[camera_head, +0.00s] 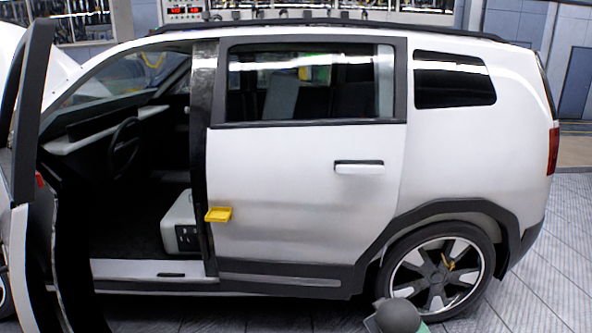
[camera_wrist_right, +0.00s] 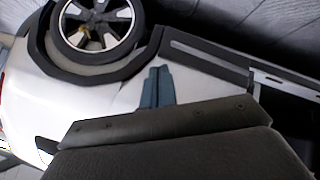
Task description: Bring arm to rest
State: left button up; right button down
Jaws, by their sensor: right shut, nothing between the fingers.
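My right gripper (camera_wrist_right: 157,75) shows in the right wrist view as two blue-grey fingers side by side, shut and empty. Its dark body fills the lower part of that view. The fingers appear in front of the white car's side (camera_wrist_right: 105,100); I cannot tell the distance. In the head view a grey rounded part, probably of my right arm, shows at the bottom edge near the car's rear wheel, and no gripper can be seen. My left gripper is in neither view.
The white car (camera_head: 300,180) stands side-on across the head view. Its front door (camera_head: 30,120) is open at the left. A yellow piece (camera_head: 218,214) sticks out at the rear door's front edge. The rear wheel (camera_head: 440,270) is at lower right. Tiled floor is clear at far right.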

pick_arm(q)
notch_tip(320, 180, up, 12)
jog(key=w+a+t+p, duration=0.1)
jog(key=p, duration=0.5)
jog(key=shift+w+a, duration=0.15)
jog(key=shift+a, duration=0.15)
pick_arm(e)
jog(key=s+a+f+m+g+y, duration=0.1)
jog(key=s+a+f+g, duration=0.1)
jog(key=s, duration=1)
jog(key=s+a+f+g+y, duration=0.1)
jog(key=s+a+f, duration=0.3)
jog(key=s, duration=0.9)
jog(key=s+a+f+m+g+y, duration=0.1)
jog(key=s+a+f+g, duration=0.2)
jog(key=s, duration=1)
notch_tip(320, 180, down, 3)
jog(key=shift+s+f+m+g+y, duration=0.2)
jog(key=shift+m+g+y, duration=0.1)
